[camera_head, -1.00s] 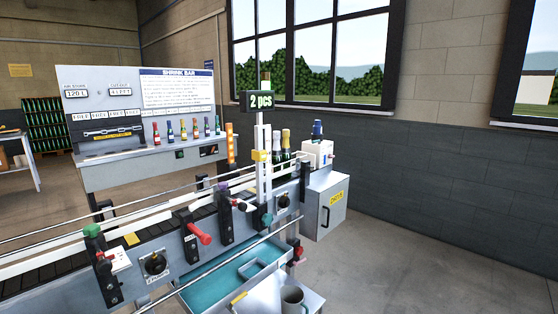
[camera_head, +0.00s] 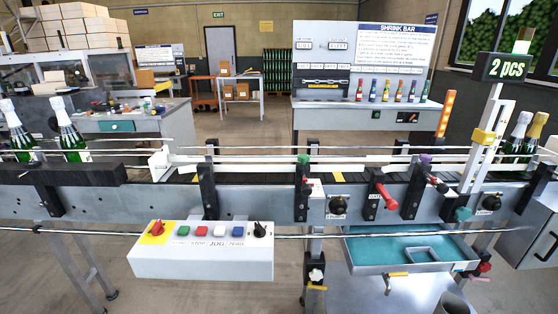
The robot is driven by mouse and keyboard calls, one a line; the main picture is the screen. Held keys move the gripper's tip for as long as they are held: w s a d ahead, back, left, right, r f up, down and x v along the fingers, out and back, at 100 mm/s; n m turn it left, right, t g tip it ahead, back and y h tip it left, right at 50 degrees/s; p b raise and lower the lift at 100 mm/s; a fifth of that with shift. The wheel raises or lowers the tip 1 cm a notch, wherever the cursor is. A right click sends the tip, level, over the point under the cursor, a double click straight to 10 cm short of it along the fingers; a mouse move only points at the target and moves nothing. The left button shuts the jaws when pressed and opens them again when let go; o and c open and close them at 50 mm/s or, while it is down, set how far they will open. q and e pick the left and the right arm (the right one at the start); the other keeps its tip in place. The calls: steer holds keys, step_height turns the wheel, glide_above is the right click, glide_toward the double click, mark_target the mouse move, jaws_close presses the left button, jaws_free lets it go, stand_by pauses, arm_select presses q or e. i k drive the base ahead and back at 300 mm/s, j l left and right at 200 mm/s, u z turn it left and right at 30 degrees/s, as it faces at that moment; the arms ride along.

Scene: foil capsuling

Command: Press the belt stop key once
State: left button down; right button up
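A white control box (camera_head: 203,264) hangs on the front of the conveyor, left of centre. Its sloped top carries a row of keys: a green key (camera_head: 183,230), a red key (camera_head: 201,230) with a label below it that seems to read STOP, a white key (camera_head: 219,231) labelled JOG and a blue key (camera_head: 238,231). A red knob (camera_head: 157,228) on a yellow plate is at the left end and a black rotary switch (camera_head: 260,229) at the right end. The conveyor belt (camera_head: 110,175) runs behind the box. Neither gripper is in view.
Foil-topped bottles (camera_head: 70,135) stand on the belt at left, others (camera_head: 520,138) at right. A guide rail (camera_head: 400,233) runs along the conveyor front. A teal tray (camera_head: 390,248) hangs right of the box. A "2 pcs" display (camera_head: 505,67) stands at right.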

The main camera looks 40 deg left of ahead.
mark_target(201, 231)
steer(key=u, duration=2)
